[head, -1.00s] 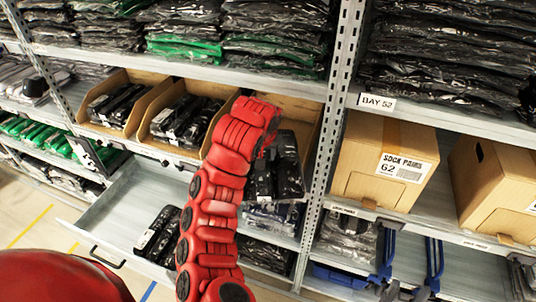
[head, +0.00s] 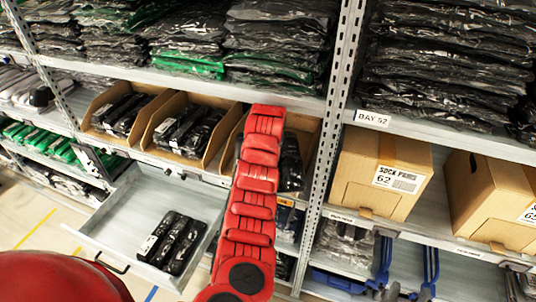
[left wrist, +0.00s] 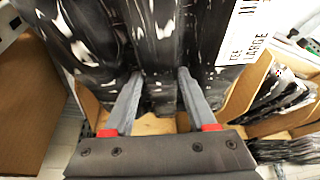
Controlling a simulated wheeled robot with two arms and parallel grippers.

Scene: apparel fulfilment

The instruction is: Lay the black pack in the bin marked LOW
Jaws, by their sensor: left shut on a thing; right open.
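Black packs in clear wrap fill the top of the left wrist view; one has a white label reading LARGE. My left gripper (left wrist: 160,112) is shut on a black pack (left wrist: 155,45), with packs close on both sides. In the head view my red left arm reaches to the third cardboard bin (head: 308,128); its own forearm hides the gripper. Dark packs (head: 291,165) show beside the arm there. I cannot read the word LOW on any bin.
Two cardboard bins (head: 208,152) to the left hold black packs. A pulled-out grey drawer (head: 135,205) below holds several black packs. A metal upright (head: 325,160) stands right of the arm, with sock boxes (head: 385,170) beyond. A shelf of bagged clothes is above.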

